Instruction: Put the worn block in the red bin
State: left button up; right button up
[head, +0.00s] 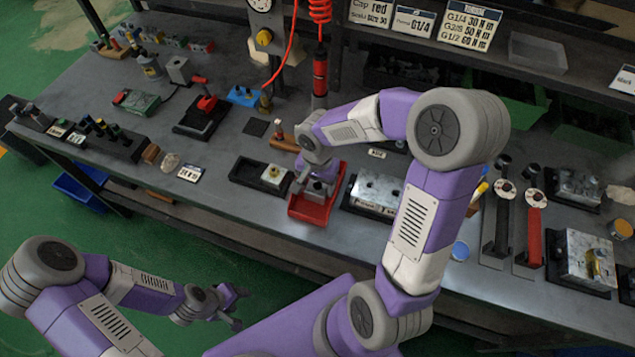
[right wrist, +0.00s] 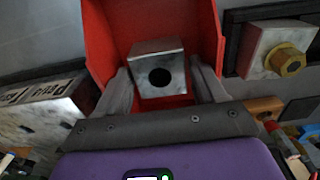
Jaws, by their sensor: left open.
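The red bin (head: 310,212) stands near the front edge of the bench; in the right wrist view its red wall (right wrist: 207,28) surrounds the block. A grey metal block (right wrist: 160,54) with a dark round hole in its face is between my right gripper's fingers (right wrist: 160,85), which look shut on it. In the head view my right gripper (head: 317,186) is down at the bin, with the block (head: 318,188) partly hidden. I cannot tell whether the block touches the bin floor. My left gripper (head: 228,305) is open and empty, low in front of the bench.
A black tray (head: 246,180) holding a block with a brass fitting (head: 273,174) is left of the bin. A metal plate fixture (head: 377,190) is close on its right. A red tool (head: 320,75) hangs on a coiled hose behind.

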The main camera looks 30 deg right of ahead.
aim_at(317, 189)
jog(key=shift+r, duration=0.2)
notch_tip(317, 189, up, 12)
jog(key=p, duration=0.3)
jog(key=shift+p, duration=0.4)
